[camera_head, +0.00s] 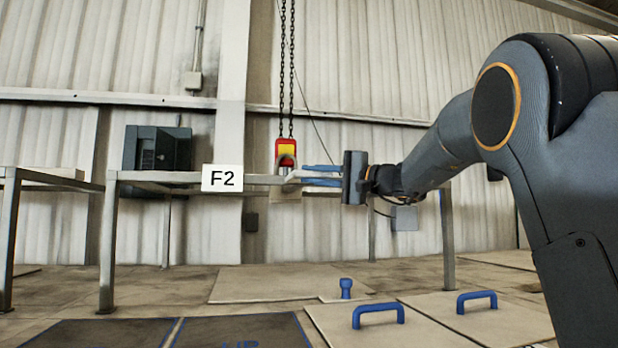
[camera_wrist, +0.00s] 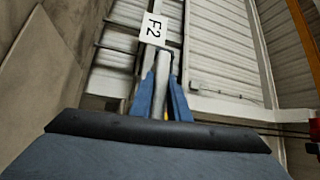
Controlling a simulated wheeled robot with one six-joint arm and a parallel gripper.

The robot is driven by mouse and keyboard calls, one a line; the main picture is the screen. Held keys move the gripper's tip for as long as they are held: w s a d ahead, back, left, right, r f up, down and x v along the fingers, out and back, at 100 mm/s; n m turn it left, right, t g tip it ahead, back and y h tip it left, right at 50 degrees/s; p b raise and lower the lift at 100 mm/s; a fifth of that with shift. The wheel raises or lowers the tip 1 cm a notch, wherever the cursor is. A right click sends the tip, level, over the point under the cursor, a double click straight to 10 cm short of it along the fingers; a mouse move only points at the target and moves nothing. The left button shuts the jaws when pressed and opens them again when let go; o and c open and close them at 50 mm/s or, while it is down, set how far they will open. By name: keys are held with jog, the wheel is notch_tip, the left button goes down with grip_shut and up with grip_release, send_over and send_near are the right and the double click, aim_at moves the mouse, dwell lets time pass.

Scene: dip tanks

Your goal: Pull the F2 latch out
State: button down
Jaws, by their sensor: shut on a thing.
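The white F2 sign (camera_head: 222,178) hangs on the front rail of a metal frame; it also shows in the wrist view (camera_wrist: 153,28). Just right of the sign is the pale grey F2 latch (camera_head: 294,177), a bar at the rail's end. My gripper (camera_head: 305,175) reaches in from the right with its blue fingers level with the rail. In the wrist view the fingers (camera_wrist: 163,80) stand on both sides of the latch bar (camera_wrist: 160,85) and are shut on it. How far the latch sits in the rail cannot be told.
A red and yellow hoist hook block (camera_head: 286,151) hangs on chains close behind the latch. On the floor are hatches with blue handles (camera_head: 378,314), a blue knob (camera_head: 346,287) and dark panels (camera_head: 100,334).

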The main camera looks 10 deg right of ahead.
jog(key=c, duration=1.7)
grip_release()
jog(key=b+v, duration=0.2)
jog(key=v, duration=0.5)
jog(key=shift+s+d+f, duration=0.1)
jog(key=shift+s+d, duration=0.05)
jog(key=shift+d, duration=0.2)
